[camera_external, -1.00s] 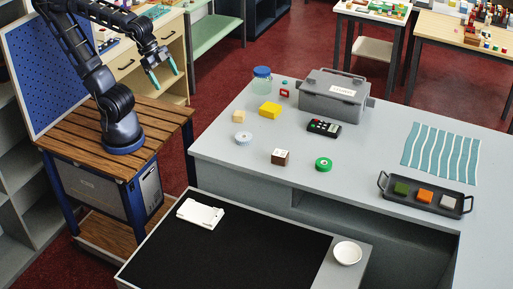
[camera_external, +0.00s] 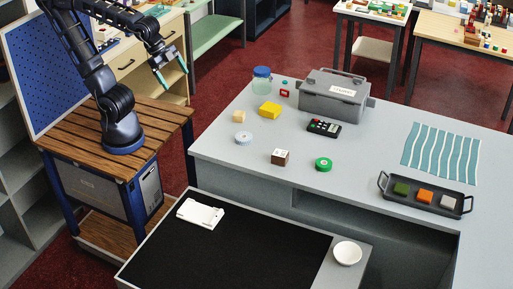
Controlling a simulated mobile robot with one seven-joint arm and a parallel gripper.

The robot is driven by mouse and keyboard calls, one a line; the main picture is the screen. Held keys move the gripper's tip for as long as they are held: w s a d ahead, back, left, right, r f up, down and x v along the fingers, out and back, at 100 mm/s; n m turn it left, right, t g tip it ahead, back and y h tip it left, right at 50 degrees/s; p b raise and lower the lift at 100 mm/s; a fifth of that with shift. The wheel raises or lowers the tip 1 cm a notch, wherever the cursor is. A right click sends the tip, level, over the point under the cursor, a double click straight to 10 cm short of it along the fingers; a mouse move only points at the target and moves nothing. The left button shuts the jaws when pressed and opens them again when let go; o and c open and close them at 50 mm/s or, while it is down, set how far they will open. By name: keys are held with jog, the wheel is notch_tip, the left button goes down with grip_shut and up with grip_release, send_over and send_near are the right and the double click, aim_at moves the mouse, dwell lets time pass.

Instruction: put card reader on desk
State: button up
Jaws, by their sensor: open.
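A black handheld device with coloured keys (camera_external: 324,128), which looks like the card reader, lies on the grey desk (camera_external: 245,178) in front of a grey lidded box. My gripper (camera_external: 175,79) is open and empty, with teal fingertips. It hangs in the air at the upper left, well to the left of the device and clear of the desk.
An open black-lined drawer (camera_external: 235,255) holds a white piece (camera_external: 200,213). A white bowl (camera_external: 347,253) sits beside it.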

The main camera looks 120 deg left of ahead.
jog(key=w+a+f+m+t+y, duration=0.1)
jog(key=w+a+f+m+t, duration=0.1)
jog(key=w+a+m, duration=0.6)
jog(key=w+a+f+m+t+y, duration=0.15)
jog(key=w+a, duration=0.25)
jog(key=w, duration=0.8)
jog(key=w+a+f+m+t+y, duration=0.1)
jog(key=w+a+f+m+t, duration=0.1)
jog(key=w+a+m, duration=0.6)
jog(key=m+t+h, duration=0.2)
jog(key=m+h, duration=0.2)
jog(key=m, duration=1.1)
send_near(325, 125)
jog(key=shift+y+v, duration=0.25)
jog(key=shift+v, duration=0.95)
jog(key=shift+w+d+f+m, duration=0.1)
jog(key=shift+f+m, duration=0.2)
jog(key=shift+m, duration=0.15)
jog(key=shift+w+f+t, duration=0.25)
jog(key=shift+w+f, duration=0.05)
jog(key=shift+w, duration=0.15)
jog(key=shift+x, duration=4.9)
jog(key=shift+d, duration=0.1)
